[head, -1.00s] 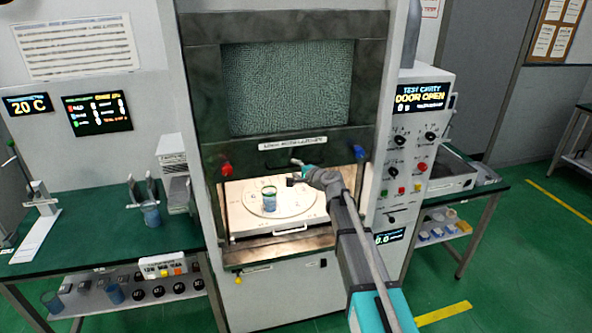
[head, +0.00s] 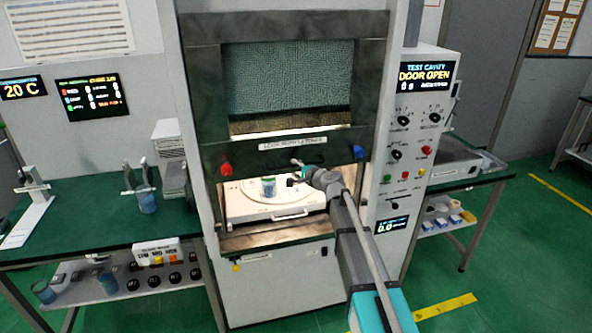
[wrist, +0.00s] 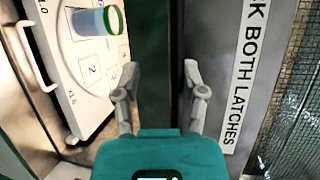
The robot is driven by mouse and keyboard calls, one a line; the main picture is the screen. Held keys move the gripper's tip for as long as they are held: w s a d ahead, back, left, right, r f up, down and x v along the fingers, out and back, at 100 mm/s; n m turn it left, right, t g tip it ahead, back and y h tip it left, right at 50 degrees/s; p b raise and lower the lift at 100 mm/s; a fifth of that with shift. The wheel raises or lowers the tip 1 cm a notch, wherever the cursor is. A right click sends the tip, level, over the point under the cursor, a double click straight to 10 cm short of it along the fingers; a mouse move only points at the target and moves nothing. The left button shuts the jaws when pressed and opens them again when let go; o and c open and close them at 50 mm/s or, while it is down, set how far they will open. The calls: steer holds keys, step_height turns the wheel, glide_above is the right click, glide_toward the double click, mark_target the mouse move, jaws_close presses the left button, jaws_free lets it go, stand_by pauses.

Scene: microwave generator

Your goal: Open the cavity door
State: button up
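The cavity door (head: 345,149) is a dark vertical panel with a meshed window, raised above a lit opening. It carries a label, a red latch on the left and a blue latch on the right. My gripper (head: 297,170) is at the door's lower edge, near its middle. In the wrist view my gripper (wrist: 160,90) has its fingers apart, with the dark edge of the door (wrist: 157,50) between or behind them; contact is unclear. The handle is hidden by my gripper. The panel display (head: 424,76) reads DOOR OPEN.
A control panel (head: 410,150) stands on the right. Green benches flank the cabinet, the left one (head: 75,215) holding glassware.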

step_height(320, 180, down, 13)
steer(key=b, duration=1.2)
steer(key=shift+r, duration=0.15)
steer(key=p+v, duration=0.2)
steer(key=v, duration=1.4)
steer(key=shift+p, duration=0.4)
stand_by(1.7)
steer(key=shift+a, duration=0.1)
stand_by(0.4)
